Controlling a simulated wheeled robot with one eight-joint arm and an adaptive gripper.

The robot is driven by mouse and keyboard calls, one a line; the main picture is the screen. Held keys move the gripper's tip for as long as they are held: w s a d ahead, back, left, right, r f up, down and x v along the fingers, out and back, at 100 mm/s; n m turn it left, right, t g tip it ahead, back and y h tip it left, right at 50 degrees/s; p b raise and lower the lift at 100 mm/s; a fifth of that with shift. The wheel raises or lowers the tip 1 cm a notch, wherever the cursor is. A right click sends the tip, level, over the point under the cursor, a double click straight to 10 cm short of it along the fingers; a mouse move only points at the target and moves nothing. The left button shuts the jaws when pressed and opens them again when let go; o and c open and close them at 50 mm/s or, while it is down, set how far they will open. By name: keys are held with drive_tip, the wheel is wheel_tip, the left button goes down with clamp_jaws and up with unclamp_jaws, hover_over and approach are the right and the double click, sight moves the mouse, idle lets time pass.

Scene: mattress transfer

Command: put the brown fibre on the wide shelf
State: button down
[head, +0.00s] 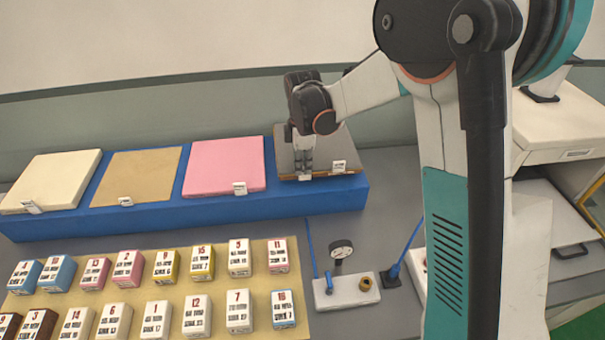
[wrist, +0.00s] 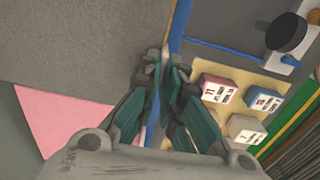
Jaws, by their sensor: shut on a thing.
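A dark grey-topped pad (head: 345,148) with a brown front edge lies at the right end of the blue platform (head: 190,211). A flat tan-brown pad (head: 143,176) lies further left; I cannot tell for certain which is the brown fibre. My gripper (head: 304,170) points down at the grey-topped pad's front edge, beside a small white tag (head: 338,167). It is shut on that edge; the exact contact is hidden. In the wrist view my fingers (wrist: 168,85) meet at the edge of the grey surface (wrist: 85,40). The wide shelf cannot be identified for certain.
A cream pad (head: 52,181) and a pink pad (head: 224,166) share the platform. Several labelled blocks stand on a tan board (head: 262,328) in front. A gauge fixture (head: 341,250) stands right of them. A white cabinet (head: 565,125) stands far right, beyond my arm.

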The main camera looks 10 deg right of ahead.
wheel_tip(320, 180, down, 3)
drive_tip(key=shift+f, duration=0.2)
drive_tip(key=shift+r, duration=0.1)
drive_tip(key=c, duration=1.8)
unclamp_jaws()
